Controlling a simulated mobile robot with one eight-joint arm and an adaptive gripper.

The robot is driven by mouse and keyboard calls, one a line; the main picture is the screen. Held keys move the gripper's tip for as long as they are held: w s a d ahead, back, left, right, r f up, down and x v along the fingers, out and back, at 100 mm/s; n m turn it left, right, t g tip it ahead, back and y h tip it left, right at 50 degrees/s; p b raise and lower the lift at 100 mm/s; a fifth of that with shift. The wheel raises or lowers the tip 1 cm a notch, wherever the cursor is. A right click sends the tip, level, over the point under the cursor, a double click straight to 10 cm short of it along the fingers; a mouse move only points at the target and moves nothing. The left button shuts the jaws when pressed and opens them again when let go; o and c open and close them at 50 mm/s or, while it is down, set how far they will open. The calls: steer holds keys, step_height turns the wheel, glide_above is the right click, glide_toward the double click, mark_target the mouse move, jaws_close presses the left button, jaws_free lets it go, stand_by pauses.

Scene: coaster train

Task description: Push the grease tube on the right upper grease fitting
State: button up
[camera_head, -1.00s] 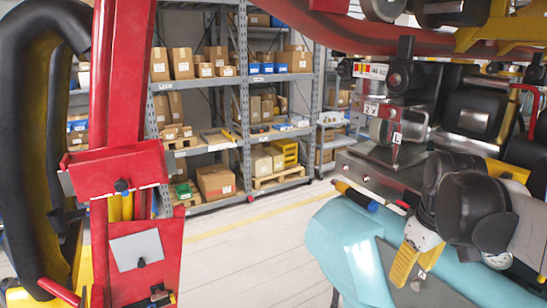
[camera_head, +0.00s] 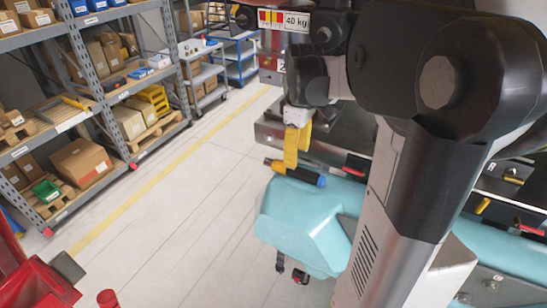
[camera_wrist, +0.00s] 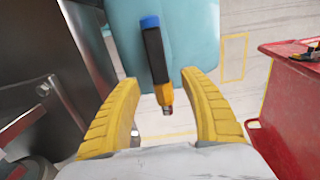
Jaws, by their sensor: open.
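The grease tube appears to be the black and orange cylinder with a blue end (camera_head: 294,173). It lies at the upper left edge of the teal housing (camera_head: 300,215), its orange end jutting out. In the wrist view the tube (camera_wrist: 156,62) shows between my fingers, orange tip towards me and blue end away. My gripper (camera_head: 292,162) has yellow fingers and is open above the tube; it also shows in the wrist view (camera_wrist: 161,80). I see a gap on both sides of the tube. I cannot make out the right upper grease fitting for sure.
Shelves (camera_head: 110,90) with boxes stand at the left beyond clear floor (camera_head: 170,230). Dark metal train parts (camera_wrist: 50,75) are close on the left in the wrist view. A red cart (camera_wrist: 295,95) is at the right there. My arm hides much of the head view's right side.

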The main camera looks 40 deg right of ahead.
mark_target(295, 170)
steer(key=shift+w+f, duration=0.15)
steer(key=shift+f, duration=0.65)
step_height(295, 170, down, 5)
steer(key=shift+w+f+p, duration=0.1)
steer(key=shift+p, duration=0.55)
jaws_close()
